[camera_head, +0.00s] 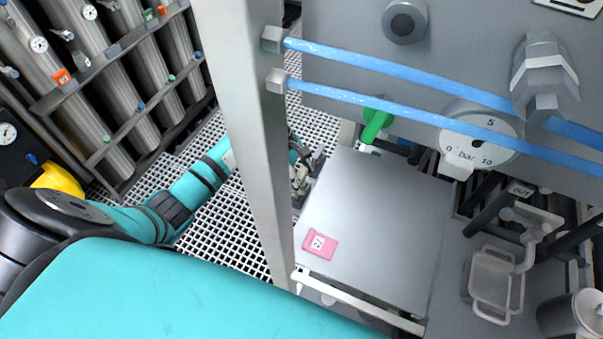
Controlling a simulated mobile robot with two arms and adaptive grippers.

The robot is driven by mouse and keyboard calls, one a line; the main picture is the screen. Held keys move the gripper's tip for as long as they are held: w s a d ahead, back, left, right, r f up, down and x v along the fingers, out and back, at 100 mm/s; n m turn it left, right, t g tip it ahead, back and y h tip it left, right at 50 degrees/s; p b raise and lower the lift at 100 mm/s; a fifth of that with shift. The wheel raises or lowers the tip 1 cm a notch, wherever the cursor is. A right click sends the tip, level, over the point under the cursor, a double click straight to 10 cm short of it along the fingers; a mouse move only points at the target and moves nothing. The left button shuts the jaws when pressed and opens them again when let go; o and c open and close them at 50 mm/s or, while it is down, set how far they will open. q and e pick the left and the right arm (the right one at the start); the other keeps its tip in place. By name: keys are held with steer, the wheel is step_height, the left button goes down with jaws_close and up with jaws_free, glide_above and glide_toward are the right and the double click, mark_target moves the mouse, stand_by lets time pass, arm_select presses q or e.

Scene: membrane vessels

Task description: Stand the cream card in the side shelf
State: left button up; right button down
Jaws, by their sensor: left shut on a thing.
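My left arm reaches in from the left and passes behind the upright grey post. My left gripper (308,174) shows just right of the post, at the left edge of the grey side shelf (385,215). It is shut on the cream card (300,174), of which only a small cream patch shows between the fingers and the post. The card's tilt and whether it touches the shelf cannot be told. My right gripper is not in view.
A pink card (320,243) with a white label lies on the shelf's front left. The grey post (246,130) stands close to my left arm. Blue tubes (400,110) and a pressure gauge (478,138) are above. The shelf's middle is clear.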

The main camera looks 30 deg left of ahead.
arm_select(q)
steer(key=shift+f+b, duration=0.45)
steer(key=shift+f, duration=0.5)
steer(key=shift+f+b, duration=0.5)
steer(key=shift+b, duration=0.15)
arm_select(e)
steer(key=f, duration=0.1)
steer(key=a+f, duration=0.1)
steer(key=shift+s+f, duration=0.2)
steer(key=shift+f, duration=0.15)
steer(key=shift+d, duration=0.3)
arm_select(q)
steer(key=shift+s+f+b, duration=0.1)
steer(key=shift+f+b, duration=0.15)
steer(key=shift+b, duration=0.25)
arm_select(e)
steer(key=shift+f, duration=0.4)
arm_select(q)
steer(key=o, duration=1.1)
